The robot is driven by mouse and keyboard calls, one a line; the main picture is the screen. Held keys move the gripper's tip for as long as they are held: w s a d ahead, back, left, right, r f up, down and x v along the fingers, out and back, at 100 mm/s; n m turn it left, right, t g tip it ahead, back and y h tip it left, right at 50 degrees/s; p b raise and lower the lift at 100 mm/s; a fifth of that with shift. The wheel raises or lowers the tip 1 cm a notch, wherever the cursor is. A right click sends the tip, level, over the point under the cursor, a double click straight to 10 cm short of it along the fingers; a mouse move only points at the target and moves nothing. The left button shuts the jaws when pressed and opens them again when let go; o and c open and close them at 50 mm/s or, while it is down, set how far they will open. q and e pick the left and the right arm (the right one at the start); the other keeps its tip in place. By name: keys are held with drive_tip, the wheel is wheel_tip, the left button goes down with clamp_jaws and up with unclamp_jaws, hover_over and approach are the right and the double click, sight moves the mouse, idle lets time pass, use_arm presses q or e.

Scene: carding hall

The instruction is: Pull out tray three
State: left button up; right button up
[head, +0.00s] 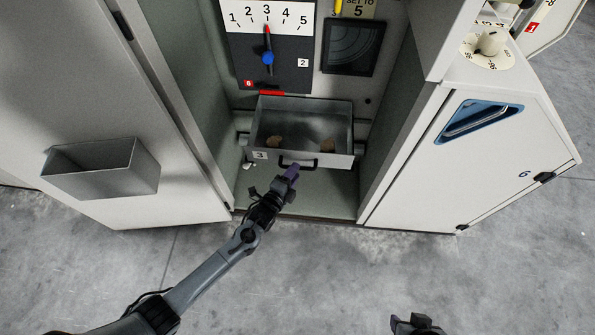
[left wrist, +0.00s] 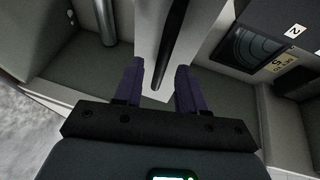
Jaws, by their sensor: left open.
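Tray three (head: 338,160) is an open-topped grey metal drawer with a "3" label on its front, sticking out low in the open cabinet bay. Two small brown lumps lie in it. Its black bar handle (head: 306,163) is on the front. My left gripper (head: 292,171) is at the handle's left part, just in front of the tray. In the left wrist view the purple fingers (left wrist: 158,78) are apart, and the dark handle (left wrist: 172,45) runs between and beyond them; contact cannot be told. My right gripper (head: 415,325) shows only partly at the bottom edge.
Above the tray is a 1–5 dial panel (head: 290,75) with a red-tipped pointer at 3, beside a dark window (head: 350,45). Open doors flank the bay; the left one carries a grey bin (head: 100,168). The floor in front is clear.

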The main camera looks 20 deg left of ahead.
use_arm(q)
drive_tip(key=shift+b+x, duration=0.65)
drive_tip(key=shift+x, duration=1)
clamp_jaws()
